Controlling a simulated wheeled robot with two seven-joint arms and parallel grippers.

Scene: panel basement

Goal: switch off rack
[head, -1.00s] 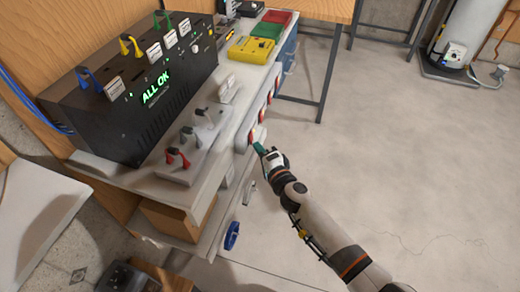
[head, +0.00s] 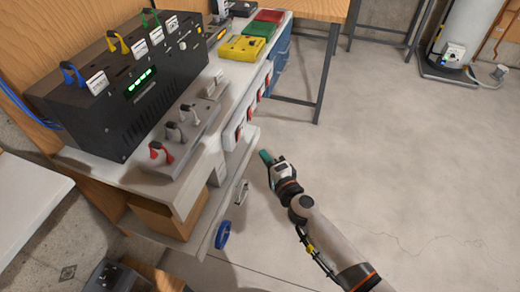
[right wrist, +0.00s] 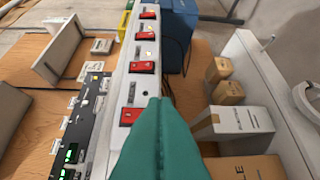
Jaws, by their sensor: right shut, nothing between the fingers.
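The rack is a black box (head: 125,95) on the bench at the left, with colored levers on top and a green lit display (head: 141,80) whose text I cannot read. A white strip (head: 231,137) runs along the bench's front edge with several red rocker switches (head: 249,115). In the right wrist view the nearest red switch (right wrist: 130,116) lies just left of my gripper. My right gripper (head: 266,157), with teal fingers, is shut and empty, a little off the strip's near end. The fingers also fill the lower middle of the wrist view (right wrist: 160,112). My left gripper is out of view.
A grey panel with red, dark and white levers (head: 175,135) stands in front of the rack. Yellow, green and red boxes (head: 242,47) sit farther along the bench.

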